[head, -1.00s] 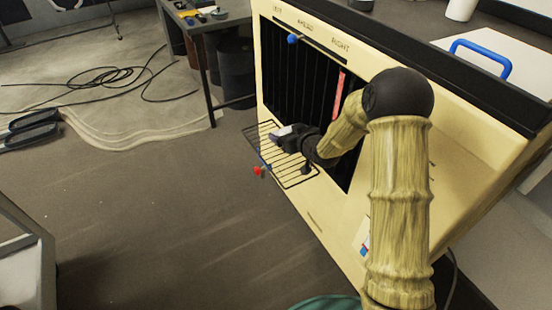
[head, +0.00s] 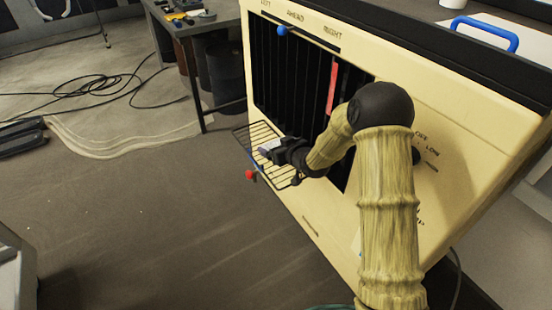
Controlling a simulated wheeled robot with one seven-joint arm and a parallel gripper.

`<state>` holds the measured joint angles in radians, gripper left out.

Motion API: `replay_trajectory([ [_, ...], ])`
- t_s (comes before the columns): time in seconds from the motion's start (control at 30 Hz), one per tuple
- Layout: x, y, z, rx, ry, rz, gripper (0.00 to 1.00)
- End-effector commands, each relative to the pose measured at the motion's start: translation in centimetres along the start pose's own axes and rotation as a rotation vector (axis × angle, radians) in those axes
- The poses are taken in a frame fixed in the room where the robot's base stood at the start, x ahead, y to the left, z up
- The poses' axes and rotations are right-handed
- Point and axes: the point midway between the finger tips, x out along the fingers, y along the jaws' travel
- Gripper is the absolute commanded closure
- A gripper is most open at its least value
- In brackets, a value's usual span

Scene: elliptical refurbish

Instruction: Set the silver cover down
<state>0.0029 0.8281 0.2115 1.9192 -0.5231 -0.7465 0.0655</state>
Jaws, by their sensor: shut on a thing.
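My gripper (head: 275,150) is shut on a small silver piece, the silver cover (head: 268,146), at the middle of the head view. The gripper covers part of it. Gripper and cover appear over the dark wire rack (head: 250,133) in front of the cream panel. I cannot tell whether the cover touches the rack or hangs above it.
The cream cabinet (head: 455,180) with dark vertical slats and a red strip (head: 332,85) stands close to my arm. A blue knob (head: 282,31) sits at its top left. A red knob (head: 249,174) is by the rack. The floor at left is open, with black cables (head: 100,82) farther back.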

Motion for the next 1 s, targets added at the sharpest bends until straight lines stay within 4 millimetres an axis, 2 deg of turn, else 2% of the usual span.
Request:
replay_trajectory([
  [0.07, 0.2, 0.2, 0.5, -0.001, 0.004, 0.003, 0.44],
  [0.37, 0.2, 0.2, 0.6, 0.0, 0.004, 0.004, 0.44],
  [0.67, 1.7, 0.0, 4.0, -0.001, 0.003, -0.001, 0.44],
  [1.0, 1.9, -0.3, 4.0, -0.003, 0.003, -0.004, 0.44],
])
